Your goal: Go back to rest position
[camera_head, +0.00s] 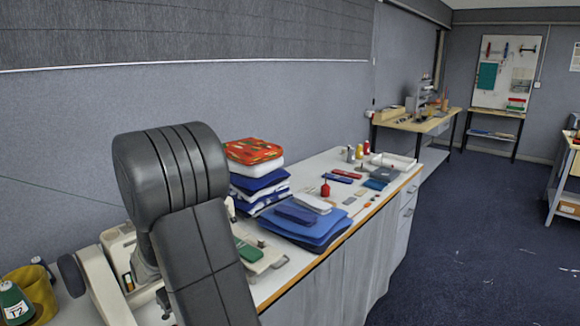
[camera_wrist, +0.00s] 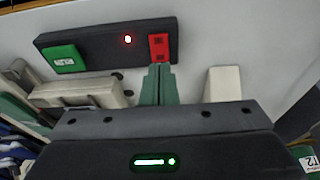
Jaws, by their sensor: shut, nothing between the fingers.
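In the wrist view my gripper (camera_wrist: 160,72) points away from the camera, its two narrow green fingers shut together with nothing between them. Their tips are by the red block (camera_wrist: 159,46) at the right end of a dark bar (camera_wrist: 95,50); I cannot tell whether they touch it. A green block (camera_wrist: 64,59) with lettering sits at the bar's left end. In the head view my dark grey arm fills the left foreground and hides part of the long table (camera_head: 335,172); I cannot make out the gripper there.
Folded cloths (camera_head: 258,180) are stacked against the wall side, with blue folders (camera_head: 312,228) nearer the front edge. A red bottle (camera_head: 325,189) and a white tray (camera_head: 392,161) stand farther along. A yellow container (camera_head: 40,290) is at lower left. The blue floor (camera_head: 470,240) at right is open.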

